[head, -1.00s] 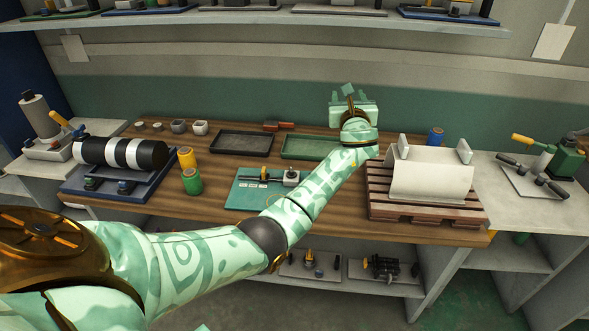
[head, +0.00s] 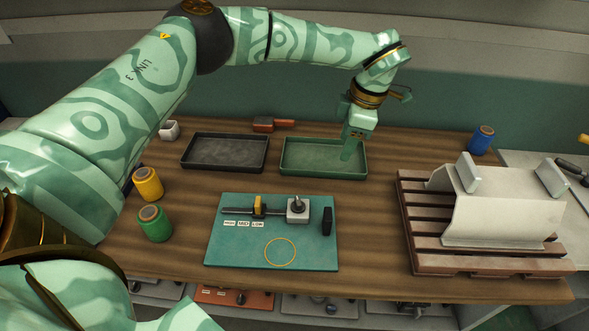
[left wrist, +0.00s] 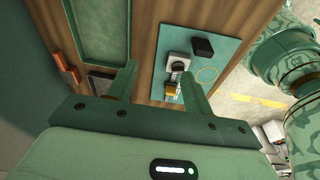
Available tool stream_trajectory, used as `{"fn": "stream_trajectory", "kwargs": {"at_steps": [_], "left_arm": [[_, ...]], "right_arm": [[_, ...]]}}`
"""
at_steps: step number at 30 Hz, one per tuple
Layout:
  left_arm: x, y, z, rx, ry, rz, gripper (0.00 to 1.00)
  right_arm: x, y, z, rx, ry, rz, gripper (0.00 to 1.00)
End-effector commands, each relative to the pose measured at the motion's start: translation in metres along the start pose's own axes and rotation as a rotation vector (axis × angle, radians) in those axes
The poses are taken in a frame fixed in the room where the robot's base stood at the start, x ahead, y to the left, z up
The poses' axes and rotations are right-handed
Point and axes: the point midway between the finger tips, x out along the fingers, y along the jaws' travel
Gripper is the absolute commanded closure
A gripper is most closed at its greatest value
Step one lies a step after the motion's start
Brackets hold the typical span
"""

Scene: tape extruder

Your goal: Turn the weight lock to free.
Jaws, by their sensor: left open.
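A teal board (head: 225,250) lies on the wooden table and carries a dark rail with a yellow slider (head: 258,206), a grey block with a dark knob (head: 298,209), and an upright black piece (head: 327,221). Which of these is the weight lock, and its setting, I cannot tell. My left gripper (head: 347,152) points down over the green tray, behind and right of the board, open and empty. In the left wrist view its fingers (left wrist: 160,85) stand apart, with the board (left wrist: 213,57) by the right finger. My right gripper is out of view.
A green tray (head: 355,170) and a black tray (head: 188,164) lie behind the board. Yellow (head: 147,184) and green (head: 154,225) spools stand at its left. A pallet (head: 412,235) bearing a pale curved part (head: 500,215) is at the right. Table between board and pallet is clear.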

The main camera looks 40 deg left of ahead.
Motion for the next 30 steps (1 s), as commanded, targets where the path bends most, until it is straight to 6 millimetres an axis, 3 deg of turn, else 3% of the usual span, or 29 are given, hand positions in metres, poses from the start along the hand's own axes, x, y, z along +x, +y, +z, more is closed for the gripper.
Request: {"fn": "stream_trajectory", "kwargs": {"at_steps": [4,11,24,30], "left_arm": [[-0.004,-0.023,-0.027,-0.211,0.160,-0.093,0.49],[0.006,-0.037,-0.037,-0.327,0.223,-0.145,0.49],[0.109,-0.056,-0.056,-0.321,0.222,-0.148,0.49],[0.141,-0.061,-0.062,-0.322,0.220,-0.145,0.49]], "right_arm": [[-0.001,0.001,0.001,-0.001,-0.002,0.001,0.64],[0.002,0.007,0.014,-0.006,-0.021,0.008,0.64],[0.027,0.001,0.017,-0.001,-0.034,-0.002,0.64],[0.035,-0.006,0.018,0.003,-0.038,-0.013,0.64]]}}
